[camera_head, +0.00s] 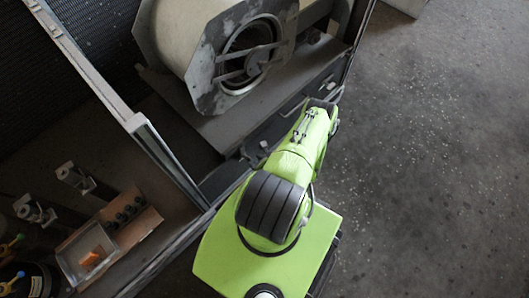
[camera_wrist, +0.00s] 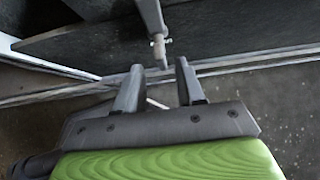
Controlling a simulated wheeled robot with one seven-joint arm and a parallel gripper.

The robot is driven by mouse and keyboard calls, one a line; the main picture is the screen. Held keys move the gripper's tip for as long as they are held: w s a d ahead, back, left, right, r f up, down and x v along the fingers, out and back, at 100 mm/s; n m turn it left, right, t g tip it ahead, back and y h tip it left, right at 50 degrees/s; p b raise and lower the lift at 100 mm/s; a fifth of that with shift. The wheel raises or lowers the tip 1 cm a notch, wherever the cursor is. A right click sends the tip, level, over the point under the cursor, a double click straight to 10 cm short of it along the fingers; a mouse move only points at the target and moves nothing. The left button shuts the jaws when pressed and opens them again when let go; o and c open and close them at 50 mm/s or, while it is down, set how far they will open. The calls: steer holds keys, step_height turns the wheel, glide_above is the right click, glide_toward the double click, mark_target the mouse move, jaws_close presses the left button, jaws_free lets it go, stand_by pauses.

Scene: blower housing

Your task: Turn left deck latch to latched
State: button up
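My gripper (camera_wrist: 160,68) shows in the wrist view with its two grey fingers apart and nothing between them. A grey bar that looks like the deck latch (camera_wrist: 150,18) comes down from the top edge of that view. Its narrow lower end, with a small cross pin, lies just beyond the gap between my fingertips, and I see no clear contact. I cannot tell from its look whether it is latched. In the head view my green arm reaches up to the housing's lower edge, and the fingers and latch cannot be made out there.
The cream blower housing (camera_head: 190,32) with its round inlet sits on a grey deck (camera_head: 215,122). A metal frame post (camera_head: 165,155) stands left of my arm. A tray (camera_head: 72,262) with an orange block is at lower left. Open floor (camera_head: 430,160) lies to the right.

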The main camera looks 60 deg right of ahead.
steer(key=p+v, duration=0.2)
steer(key=v, duration=0.6)
steer(key=shift+s+r, duration=0.1)
steer(key=shift+s, duration=0.05)
